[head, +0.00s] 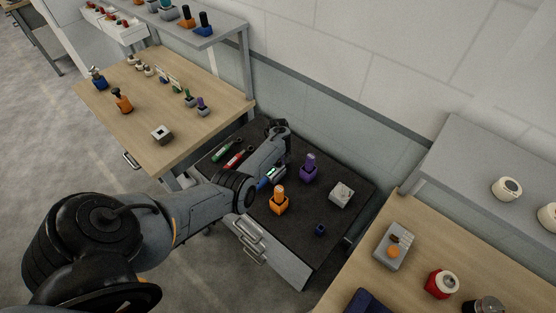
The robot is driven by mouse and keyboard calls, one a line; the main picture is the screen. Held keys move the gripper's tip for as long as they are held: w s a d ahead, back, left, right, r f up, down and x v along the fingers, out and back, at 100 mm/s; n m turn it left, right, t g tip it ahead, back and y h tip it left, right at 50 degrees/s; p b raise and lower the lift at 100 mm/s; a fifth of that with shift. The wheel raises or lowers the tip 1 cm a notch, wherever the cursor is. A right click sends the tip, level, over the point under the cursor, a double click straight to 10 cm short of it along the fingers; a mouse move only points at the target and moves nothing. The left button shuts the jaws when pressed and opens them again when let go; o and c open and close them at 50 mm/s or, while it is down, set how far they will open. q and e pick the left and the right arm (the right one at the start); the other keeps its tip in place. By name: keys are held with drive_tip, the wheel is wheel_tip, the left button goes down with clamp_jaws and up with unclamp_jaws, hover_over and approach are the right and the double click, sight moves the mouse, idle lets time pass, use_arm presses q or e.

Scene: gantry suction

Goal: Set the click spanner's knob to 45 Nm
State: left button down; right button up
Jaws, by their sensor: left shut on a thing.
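My left arm comes in from the left and reaches over the dark-topped cabinet. My left gripper (268,180) is low over the middle of that top, below the black wrist. It is shut on a small blue part (263,185), which looks like the handle or knob of a tool, perhaps the click spanner. The arm hides most of it, and no scale or Nm reading is legible. A green-handled tool (228,149) and a red-handled tool (238,158) lie left of the arm. My right gripper is not in view.
On the dark top (330,235) stand an orange-topped block (278,203), a purple one (308,168), a grey block (341,194) and a small blue piece (320,230). Wooden benches flank it at left (190,130) and right (345,285). A wall rises behind.

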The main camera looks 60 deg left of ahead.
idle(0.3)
use_arm(q)
drive_tip(key=c, duration=0.8)
unclamp_jaws()
drive_tip(key=shift+r, duration=0.25)
wheel_tip(320, 180, up, 10)
drive_tip(key=p, duration=0.2)
drive_tip(key=shift+r+p, duration=0.15)
drive_tip(key=shift+p, duration=0.25)
drive_tip(key=shift+s, duration=0.1)
